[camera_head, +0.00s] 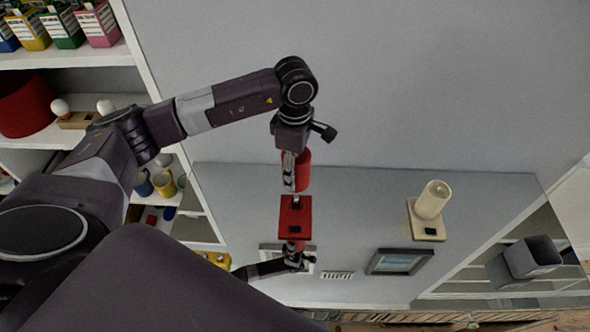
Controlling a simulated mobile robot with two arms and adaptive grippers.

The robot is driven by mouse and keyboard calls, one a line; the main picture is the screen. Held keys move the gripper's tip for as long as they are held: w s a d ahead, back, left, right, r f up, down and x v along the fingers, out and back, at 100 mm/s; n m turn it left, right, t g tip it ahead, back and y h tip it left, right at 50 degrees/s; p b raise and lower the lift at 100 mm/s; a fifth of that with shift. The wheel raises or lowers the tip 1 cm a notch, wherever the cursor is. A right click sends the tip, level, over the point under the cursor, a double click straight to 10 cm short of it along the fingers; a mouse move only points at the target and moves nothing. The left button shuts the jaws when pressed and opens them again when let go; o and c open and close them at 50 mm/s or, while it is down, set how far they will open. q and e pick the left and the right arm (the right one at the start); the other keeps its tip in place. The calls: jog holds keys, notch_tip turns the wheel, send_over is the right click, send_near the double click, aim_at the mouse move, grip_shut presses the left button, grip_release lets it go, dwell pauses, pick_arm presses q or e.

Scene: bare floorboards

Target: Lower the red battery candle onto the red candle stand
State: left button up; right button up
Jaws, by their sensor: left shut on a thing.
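The red battery candle (303,172) is held upright in my left gripper (291,180), whose fingers point down along its left side. The gripper's fingers partly hide the candle. The red candle stand (296,225), a flat square plate with a small dark patch, is just below the candle in the picture. I cannot tell how large the gap between candle and stand is. Below the stand, a dark arm-like shape with a red patch looks like a mirror image in the glossy surface. My right gripper is not in view.
A cream candle (433,199) stands on a wooden stand (427,232) to the right. A grey open box (531,256) is at far right. Shelves at left hold coloured boxes (98,24) and a red container (25,105). The grey surface (355,215) between the stands is clear.

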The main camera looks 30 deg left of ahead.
aim_at(295, 196)
pick_arm(q)
notch_tip(295, 196, down, 5)
jog(key=b, duration=0.4)
dwell(0.4)
jog(key=shift+b, duration=0.75)
dwell(0.4)
jog(key=shift+f+b, duration=2.3)
jog(key=shift+f, duration=0.2)
jog(key=shift+b, duration=0.45)
jog(key=shift+f+b, duration=1.5)
jog(key=shift+b, duration=0.05)
